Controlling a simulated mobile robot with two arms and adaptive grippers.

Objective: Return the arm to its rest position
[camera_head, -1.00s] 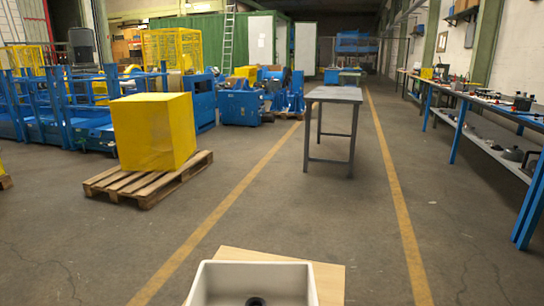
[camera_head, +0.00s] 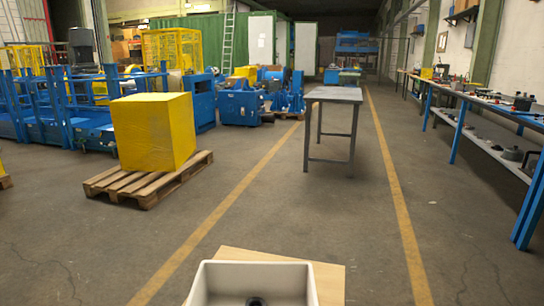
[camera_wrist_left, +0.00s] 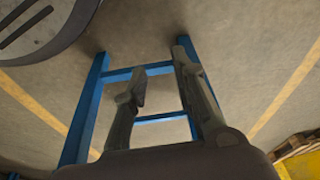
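My left gripper (camera_wrist_left: 158,72) shows in the left wrist view, with its two dark fingers apart and nothing between them. Behind the fingers are a blue metal frame (camera_wrist_left: 92,100) and the concrete floor. The gripper looks clear of the frame, but its distance from it is hard to tell. Neither arm nor gripper shows in the head view. My right gripper is in none of the views.
A white basin (camera_head: 255,268) on a wooden board (camera_head: 330,285) is at the bottom of the head view. A grey table (camera_head: 333,95) stands ahead. A yellow block (camera_head: 153,135) rests on a pallet (camera_head: 150,190) to the left. A long workbench (camera_head: 470,95) lines the right. Floor between is clear.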

